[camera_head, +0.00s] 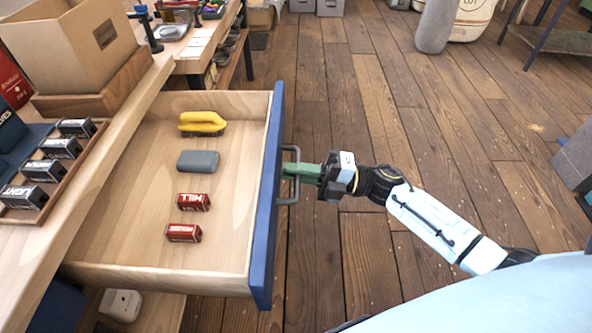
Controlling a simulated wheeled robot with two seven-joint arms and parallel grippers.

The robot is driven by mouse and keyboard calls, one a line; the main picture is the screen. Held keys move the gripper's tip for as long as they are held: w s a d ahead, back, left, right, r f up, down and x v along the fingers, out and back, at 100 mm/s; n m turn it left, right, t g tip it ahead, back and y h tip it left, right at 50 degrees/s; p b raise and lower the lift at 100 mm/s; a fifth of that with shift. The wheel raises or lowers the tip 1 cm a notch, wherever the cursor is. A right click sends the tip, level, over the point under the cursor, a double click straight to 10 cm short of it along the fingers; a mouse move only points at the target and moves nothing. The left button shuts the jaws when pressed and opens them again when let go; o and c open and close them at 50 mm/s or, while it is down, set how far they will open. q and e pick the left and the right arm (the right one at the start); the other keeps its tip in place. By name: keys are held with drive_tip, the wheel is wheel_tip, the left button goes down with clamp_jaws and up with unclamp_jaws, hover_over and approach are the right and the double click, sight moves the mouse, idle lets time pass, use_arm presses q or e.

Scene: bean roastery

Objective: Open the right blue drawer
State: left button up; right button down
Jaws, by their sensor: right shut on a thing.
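The blue drawer (266,215) is pulled well out from under the wooden worktop. Its blue front faces right and its pale wooden inside (140,215) is visible. A dark handle (291,153) sticks out from the front. My right gripper (295,171) is shut on the handle, its green fingers reaching in from the right. Inside the drawer lie a yellow-handled brush (203,122), a grey block (198,161) and two red boxes (194,202) lettered in white. My left gripper is not in view.
The worktop (95,165) at left holds a tray (62,195) of labelled dark boxes and a cardboard box (72,45). A white object (120,304) sits below the drawer. The plank floor (400,110) right of the drawer is mostly clear.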

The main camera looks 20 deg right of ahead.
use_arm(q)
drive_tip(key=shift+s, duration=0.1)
use_arm(e)
drive_tip(key=c, duration=1.6)
unclamp_jaws()
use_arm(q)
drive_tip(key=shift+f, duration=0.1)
use_arm(e)
drive_tip(key=shift+d, duration=0.1)
